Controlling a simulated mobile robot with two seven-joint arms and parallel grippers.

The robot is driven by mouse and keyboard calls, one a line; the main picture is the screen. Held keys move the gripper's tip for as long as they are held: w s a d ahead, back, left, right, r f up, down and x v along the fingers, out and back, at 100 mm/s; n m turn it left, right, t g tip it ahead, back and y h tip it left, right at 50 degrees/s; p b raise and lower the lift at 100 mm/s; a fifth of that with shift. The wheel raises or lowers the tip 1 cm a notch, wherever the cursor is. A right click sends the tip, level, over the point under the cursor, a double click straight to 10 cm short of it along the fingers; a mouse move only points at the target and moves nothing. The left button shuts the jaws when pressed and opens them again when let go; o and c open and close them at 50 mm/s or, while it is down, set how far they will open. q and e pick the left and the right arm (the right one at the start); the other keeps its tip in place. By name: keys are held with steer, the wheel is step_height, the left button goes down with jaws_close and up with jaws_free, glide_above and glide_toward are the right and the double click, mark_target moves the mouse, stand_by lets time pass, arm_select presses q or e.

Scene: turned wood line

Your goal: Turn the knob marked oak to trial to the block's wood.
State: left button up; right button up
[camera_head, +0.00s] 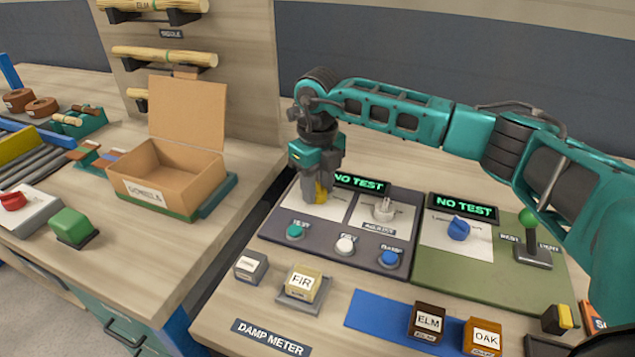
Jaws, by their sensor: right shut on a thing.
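My right gripper (317,190) points down over the left dial of the dark grey meter panel (283,245). It is shut on a yellow knob (321,194), which the fingers mostly hide. The knob's setting and its dial marks cannot be read. A wood block labelled FIR (303,283) sits on a small grey stand in front of the panel. The panel's green display (360,183) reads NO TEST and is partly covered by the gripper. My left gripper is not in view.
The panel also has a pale knob (383,210) and green, white and blue buttons. A green panel (435,265) bears a blue knob (459,229) and a lever (532,240). Blocks ELM (427,320) and OAK (483,336) stand at front right. An open box (168,180) stands left.

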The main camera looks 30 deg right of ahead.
mark_target(317, 186)
stand_by(0.3)
steer(key=o, duration=1)
steer(key=shift+o, duration=0.2)
steer(key=shift+r, duration=0.15)
step_height(317, 186, up, 13)
steer(key=shift+f, duration=0.2)
